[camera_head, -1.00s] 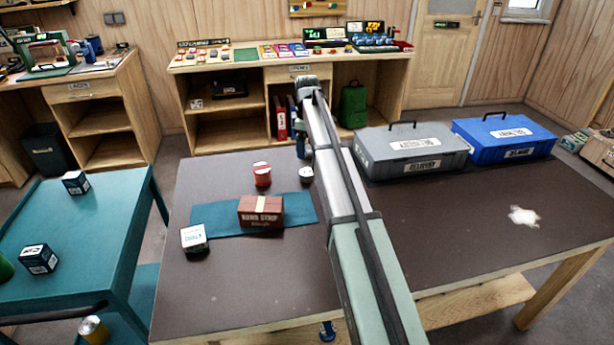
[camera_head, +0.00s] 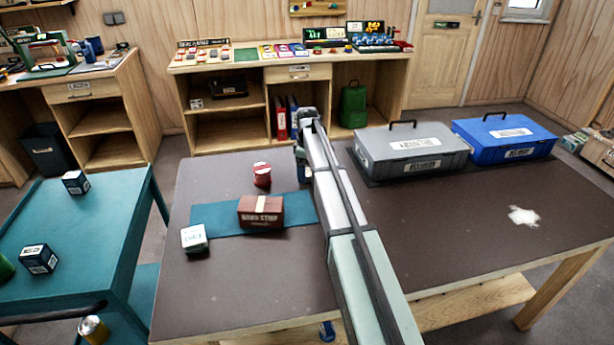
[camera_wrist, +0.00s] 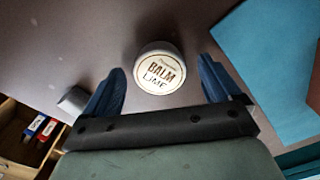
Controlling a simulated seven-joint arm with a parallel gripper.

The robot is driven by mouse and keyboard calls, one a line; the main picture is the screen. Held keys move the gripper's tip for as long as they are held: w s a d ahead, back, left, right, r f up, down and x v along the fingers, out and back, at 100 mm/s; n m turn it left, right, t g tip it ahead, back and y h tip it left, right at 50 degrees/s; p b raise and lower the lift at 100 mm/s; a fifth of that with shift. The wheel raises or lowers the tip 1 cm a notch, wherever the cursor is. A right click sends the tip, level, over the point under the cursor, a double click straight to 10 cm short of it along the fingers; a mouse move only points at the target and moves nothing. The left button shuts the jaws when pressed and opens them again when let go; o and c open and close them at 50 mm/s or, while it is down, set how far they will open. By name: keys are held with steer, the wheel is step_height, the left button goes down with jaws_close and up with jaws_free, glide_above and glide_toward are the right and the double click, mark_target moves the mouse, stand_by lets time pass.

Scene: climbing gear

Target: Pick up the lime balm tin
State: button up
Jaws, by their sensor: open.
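The lime balm tin (camera_wrist: 160,69) is a round tin with a pale lid lettered "BALM LIME", upright on the dark tabletop in the wrist view. My gripper (camera_wrist: 162,66) is open, with one blue finger on each side of the tin as seen from the wrist. Gaps show between the tin and both fingers. I cannot tell how high the fingers are above the table. In the head view my arm hides the tin, and my gripper (camera_head: 302,168) is partly hidden too, beyond the right end of the blue mat.
A red tin (camera_head: 262,175) stands left of my gripper. A brown box (camera_head: 261,212) is on the blue mat (camera_head: 218,221), with a white-and-teal box (camera_head: 194,238) at its left end. A grey case (camera_head: 411,155) and a blue case (camera_head: 504,139) stand at right.

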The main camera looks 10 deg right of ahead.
steer(key=c, duration=1.2)
